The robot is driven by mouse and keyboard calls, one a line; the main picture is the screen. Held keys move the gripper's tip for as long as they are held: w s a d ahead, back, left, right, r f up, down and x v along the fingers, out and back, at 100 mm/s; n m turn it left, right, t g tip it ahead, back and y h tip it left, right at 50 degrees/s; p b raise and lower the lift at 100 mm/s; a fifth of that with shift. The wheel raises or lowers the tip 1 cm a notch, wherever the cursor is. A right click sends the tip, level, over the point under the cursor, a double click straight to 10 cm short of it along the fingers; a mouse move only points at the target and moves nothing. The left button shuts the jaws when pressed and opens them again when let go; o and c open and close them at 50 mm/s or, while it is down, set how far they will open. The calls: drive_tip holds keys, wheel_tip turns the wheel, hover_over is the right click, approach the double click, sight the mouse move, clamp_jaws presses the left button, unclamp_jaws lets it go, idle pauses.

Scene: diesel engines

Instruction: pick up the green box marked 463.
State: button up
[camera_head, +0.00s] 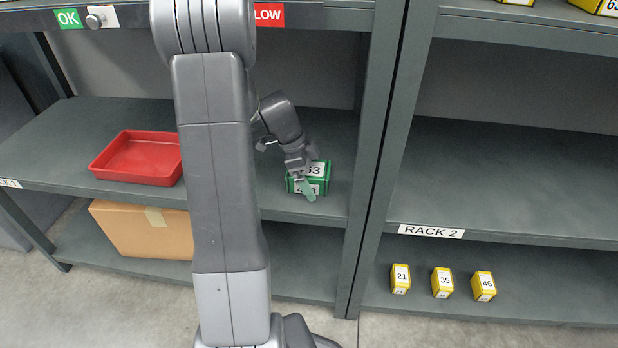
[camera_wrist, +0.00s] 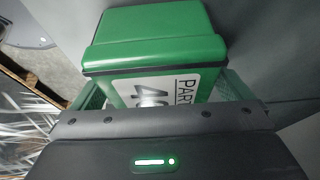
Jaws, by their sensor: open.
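The green box marked 463 (camera_head: 321,172) stands on the middle shelf of the left rack, near its right end. My gripper (camera_head: 305,188) is at the box, in front of its label, and hides part of the number. In the wrist view the green box (camera_wrist: 155,45) fills the upper middle, with its white label partly cut off by the gripper body. My gripper's green fingers (camera_wrist: 165,95) show on the left and right of the box, apart from each other. The fingers are open, with the box between them in this view; I cannot tell whether they touch it.
A red tray (camera_head: 139,158) sits on the same shelf to the left, and a cardboard box (camera_head: 140,229) is on the shelf below. A rack post (camera_head: 371,160) stands close right of the green box. Three small yellow boxes (camera_head: 442,283) sit low on Rack 2.

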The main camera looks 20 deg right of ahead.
drive_tip(key=shift+f, duration=0.15)
drive_tip(key=c, duration=1.2)
drive_tip(key=shift+c, duration=1.1)
